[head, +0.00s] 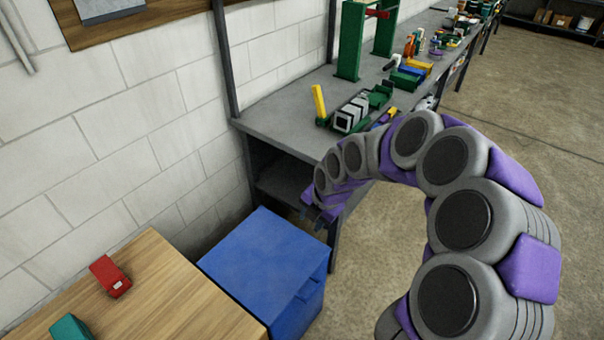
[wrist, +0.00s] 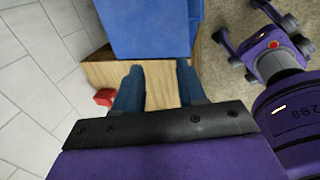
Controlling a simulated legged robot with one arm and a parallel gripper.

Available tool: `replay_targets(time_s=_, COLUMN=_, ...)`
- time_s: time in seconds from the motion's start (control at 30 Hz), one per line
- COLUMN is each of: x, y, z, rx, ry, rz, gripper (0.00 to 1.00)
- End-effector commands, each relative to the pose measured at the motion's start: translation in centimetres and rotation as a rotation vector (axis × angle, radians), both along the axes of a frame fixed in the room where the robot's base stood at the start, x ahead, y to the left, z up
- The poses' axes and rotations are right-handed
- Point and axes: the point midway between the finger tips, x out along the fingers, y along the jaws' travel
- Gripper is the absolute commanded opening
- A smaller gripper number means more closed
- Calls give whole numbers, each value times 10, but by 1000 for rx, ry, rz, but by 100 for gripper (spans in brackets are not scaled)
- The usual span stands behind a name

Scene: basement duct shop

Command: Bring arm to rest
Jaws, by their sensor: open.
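My arm, grey and purple, arches from the lower right of the head view toward the blue cabinet. My gripper (head: 318,215) hangs at the arm's end, just above and beside the far edge of the blue cabinet (head: 262,262). In the wrist view my gripper (wrist: 158,82) shows two dark blue fingers spread apart with nothing between them. The wooden tabletop (wrist: 158,76) and the blue cabinet (wrist: 150,25) lie beyond the fingers.
A grey workbench (head: 290,108) with tools and a green frame (head: 350,40) runs along the wall. A red object (head: 110,276) and a teal object (head: 70,328) sit on the wooden table (head: 160,290). Open concrete floor (head: 500,130) lies to the right.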

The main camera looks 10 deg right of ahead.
Motion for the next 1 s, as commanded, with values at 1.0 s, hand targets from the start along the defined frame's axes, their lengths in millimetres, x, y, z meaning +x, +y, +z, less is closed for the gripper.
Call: replay_targets(time_s=1.0, x=-284, y=-32, z=107, rx=-23, ry=414, rz=-1878, gripper=40)
